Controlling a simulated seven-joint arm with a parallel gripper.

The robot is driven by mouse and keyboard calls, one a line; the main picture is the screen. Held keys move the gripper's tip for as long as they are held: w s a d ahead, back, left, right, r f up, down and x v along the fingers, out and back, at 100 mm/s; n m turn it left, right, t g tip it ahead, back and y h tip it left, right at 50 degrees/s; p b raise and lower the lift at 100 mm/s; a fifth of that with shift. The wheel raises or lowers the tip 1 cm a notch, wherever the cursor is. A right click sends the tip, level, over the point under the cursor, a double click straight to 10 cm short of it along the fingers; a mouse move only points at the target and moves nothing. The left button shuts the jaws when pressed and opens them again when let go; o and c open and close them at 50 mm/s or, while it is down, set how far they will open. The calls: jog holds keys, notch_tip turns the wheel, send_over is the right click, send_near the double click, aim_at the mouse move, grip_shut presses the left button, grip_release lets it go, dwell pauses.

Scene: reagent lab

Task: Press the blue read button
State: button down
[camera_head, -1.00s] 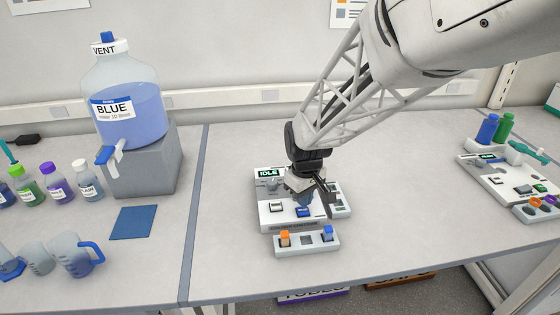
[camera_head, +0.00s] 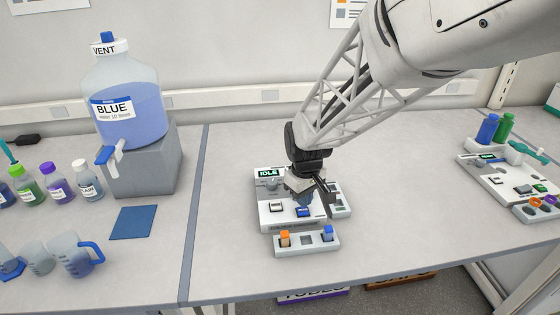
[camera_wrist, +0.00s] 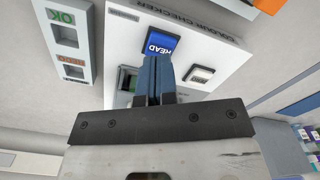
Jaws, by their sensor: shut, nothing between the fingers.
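The blue read button (camera_head: 304,212) sits on the front of the white colour checker (camera_head: 268,218), whose screen says IDLE. In the wrist view the button (camera_wrist: 161,43) shows its white lettering, on the white top of the colour checker (camera_wrist: 120,35). My gripper (camera_wrist: 156,60) is shut and empty, its two blue fingers together with the tips at the button's near edge in that view. I cannot tell whether they touch it. In the head view my gripper (camera_head: 306,198) is over the colour checker, just behind the button.
A white button (camera_wrist: 199,74) is beside the blue one. A small rack (camera_head: 292,250) with orange and blue caps stands in front. A tray marked OK (camera_wrist: 68,42) stands alongside. A blue-water carboy (camera_head: 128,110) stands left; another device (camera_head: 497,184) is far right.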

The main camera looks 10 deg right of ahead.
aim_at(303, 210)
jog(key=shift+f, duration=1.35)
dwell(0.6)
jog(key=shift+r, duration=3.5)
jog(key=shift+s+r, duration=0.1)
jog(key=shift+s+r, duration=0.15)
jog(key=s+d+r+m+t, duration=0.1)
jog(key=s+r+m, duration=0.2)
jog(key=s, duration=0.8)
jog(key=s+d+r+m+t, duration=0.1)
jog(key=s+d+r+m, duration=0.1)
jog(key=s+r, duration=0.4)
jog(key=s+m, duration=0.1)
jog(key=s, duration=0.3)
jog(key=shift+s+d+t, duration=0.3)
jog(key=shift+s, duration=0.1)
